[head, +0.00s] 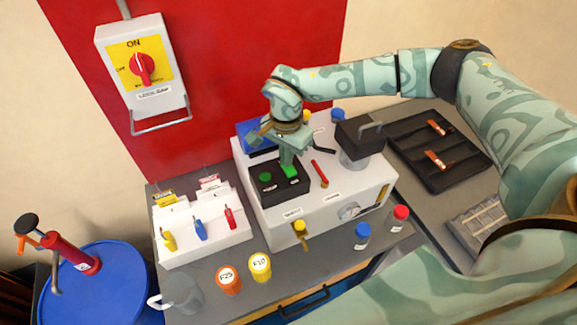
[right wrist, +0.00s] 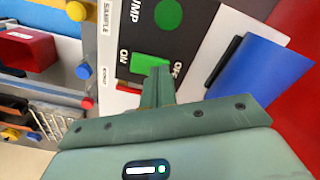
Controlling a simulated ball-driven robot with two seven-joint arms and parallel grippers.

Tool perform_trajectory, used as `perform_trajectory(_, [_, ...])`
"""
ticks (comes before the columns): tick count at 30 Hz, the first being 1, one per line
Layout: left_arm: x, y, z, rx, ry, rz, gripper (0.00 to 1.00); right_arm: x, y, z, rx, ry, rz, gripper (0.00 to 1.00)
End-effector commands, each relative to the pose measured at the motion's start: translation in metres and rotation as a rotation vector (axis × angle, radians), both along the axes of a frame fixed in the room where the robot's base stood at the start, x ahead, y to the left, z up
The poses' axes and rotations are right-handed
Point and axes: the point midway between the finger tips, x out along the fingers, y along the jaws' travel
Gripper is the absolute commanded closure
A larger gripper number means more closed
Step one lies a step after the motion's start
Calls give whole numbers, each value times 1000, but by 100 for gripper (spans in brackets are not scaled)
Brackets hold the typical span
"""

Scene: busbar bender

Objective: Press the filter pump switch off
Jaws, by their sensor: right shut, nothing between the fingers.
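The pump switch is a green rocker (head: 290,171) on a black box (head: 283,194) on top of the white filter unit. A round green lamp (head: 265,177) beside it looks lit. My right gripper (head: 287,158) is shut and empty, pointing down over the rocker. In the right wrist view, the fingertips (right wrist: 158,72) overlap the part of the rocker (right wrist: 148,63) nearer the OFF label, with the ON label on the other side. I cannot tell whether they touch it. The lamp (right wrist: 168,14) also shows there. My left gripper is not in view.
A red lever (head: 320,173) and a black funnel-like holder (head: 359,137) stand right of the box, a blue block (head: 256,131) behind it. A white stand (head: 207,245) with coloured handles is at left. Capped bottles (head: 260,266) stand in front. A rotary switch (head: 142,68) hangs on the red panel.

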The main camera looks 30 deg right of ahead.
Motion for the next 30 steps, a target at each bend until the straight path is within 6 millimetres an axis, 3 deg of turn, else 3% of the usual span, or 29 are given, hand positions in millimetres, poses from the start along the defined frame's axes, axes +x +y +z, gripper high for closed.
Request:
perform_trajectory(5, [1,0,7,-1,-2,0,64,-2,0,6,-1,5,2,100])
perform_trajectory(24, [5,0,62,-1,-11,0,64,-1,0,68,0,3,1,100])
perform_trajectory(30, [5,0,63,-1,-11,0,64,-1,0,69,0,3,1,100])
